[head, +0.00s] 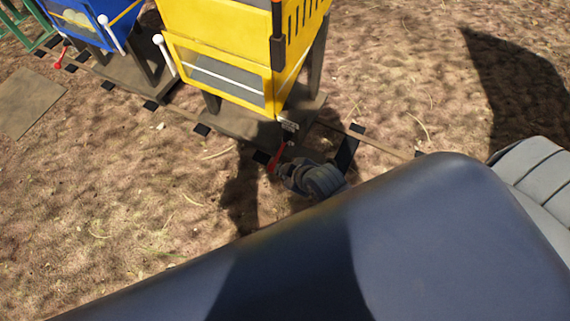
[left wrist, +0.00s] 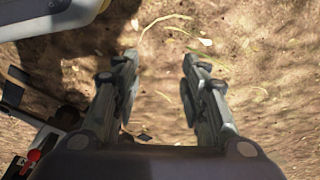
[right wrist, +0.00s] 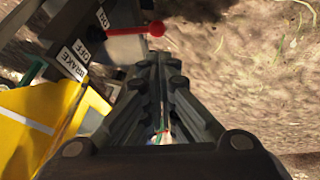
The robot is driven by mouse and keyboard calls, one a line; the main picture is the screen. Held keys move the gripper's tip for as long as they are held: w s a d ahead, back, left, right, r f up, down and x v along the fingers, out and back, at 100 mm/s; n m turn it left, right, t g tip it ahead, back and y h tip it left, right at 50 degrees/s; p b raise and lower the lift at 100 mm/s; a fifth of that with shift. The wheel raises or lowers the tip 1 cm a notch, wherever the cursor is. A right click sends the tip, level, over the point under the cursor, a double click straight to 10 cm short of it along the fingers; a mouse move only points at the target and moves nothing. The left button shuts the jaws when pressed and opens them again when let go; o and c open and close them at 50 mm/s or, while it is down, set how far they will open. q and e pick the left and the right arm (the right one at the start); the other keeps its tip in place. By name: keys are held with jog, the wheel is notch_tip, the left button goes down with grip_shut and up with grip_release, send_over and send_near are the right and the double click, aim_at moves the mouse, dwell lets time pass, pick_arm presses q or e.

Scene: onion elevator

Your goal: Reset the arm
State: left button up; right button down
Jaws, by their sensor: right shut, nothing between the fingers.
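My right gripper (head: 288,168) is low beside the yellow machine (head: 220,60) in the head view. In the right wrist view its fingers (right wrist: 160,62) are closed together with nothing between them. A red lever (right wrist: 130,31) with a round knob lies just beyond the fingertips, next to ON, OFF and BRAKE labels. The lever also shows in the head view (head: 276,158) close to the gripper; I cannot tell if they touch. My left gripper (left wrist: 160,62) is open and empty over bare ground in the left wrist view. I cannot make it out in the head view.
A blue machine (head: 85,22) with another red lever (head: 60,58) stands at the upper left. A white-knobbed rod (head: 165,55) stands by the yellow machine. A flat board (head: 30,102) lies at the far left. The dirt ground at lower left is clear.

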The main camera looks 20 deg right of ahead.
dwell(0.4)
jog(key=s+d+f+m+g+h, duration=0.1)
jog(key=s+d+f+m+g, duration=0.15)
jog(key=s+f, duration=0.45)
jog(key=s+d+f+m+g, duration=0.1)
jog(key=s+f+m+g, duration=0.3)
jog(key=s, duration=0.4)
pick_arm(q)
jog(key=s+a+f+p, duration=0.1)
jog(key=s+p, duration=0.7)
jog(key=s, duration=0.1)
jog(key=s+a+f+g+p, duration=0.1)
jog(key=s+a+f+p, duration=0.1)
jog(key=s+p, duration=0.7)
jog(key=shift+s+g, duration=0.2)
jog(key=shift+g, duration=0.1)
pick_arm(e)
jog(key=s+d+f, duration=0.1)
jog(key=s+f, duration=0.1)
jog(key=s, duration=0.7)
jog(key=s+d+f, duration=0.1)
jog(key=s+d, duration=0.1)
jog(key=s, duration=0.6)
jog(key=shift+s+f+h, duration=0.3)
jog(key=shift+s+f, duration=0.05)
jog(key=shift+f, duration=0.05)
pick_arm(q)
jog(key=shift+a, duration=0.1)
pick_arm(e)
jog(key=shift+d, duration=0.1)
